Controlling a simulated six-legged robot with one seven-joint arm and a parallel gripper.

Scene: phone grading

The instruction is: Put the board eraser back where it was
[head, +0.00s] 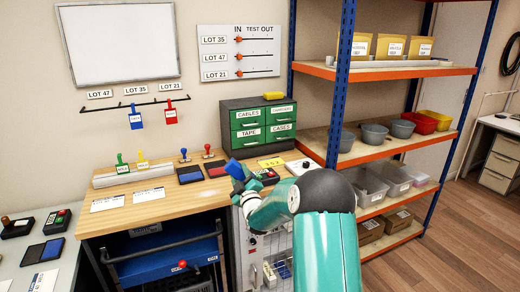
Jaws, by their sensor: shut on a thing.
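A small blue block, which looks like the board eraser (235,168), is at the tip of my gripper (244,179). My gripper is shut on it, above the right part of the wooden workbench (160,206), in front of the green drawer cabinet (257,122). My arm hides part of the bench there. I cannot tell whether the block touches anything below it. The whiteboard (117,45) hangs on the wall at upper left and looks blank.
Ink pads (190,174) and stamps (184,154) stand left of my gripper. A yellow item (265,96) lies on the cabinet. Blue and red tags (171,114) hang from a wall rail. A blue-posted shelf (400,73) with bins stands right. The bench's front middle is clear.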

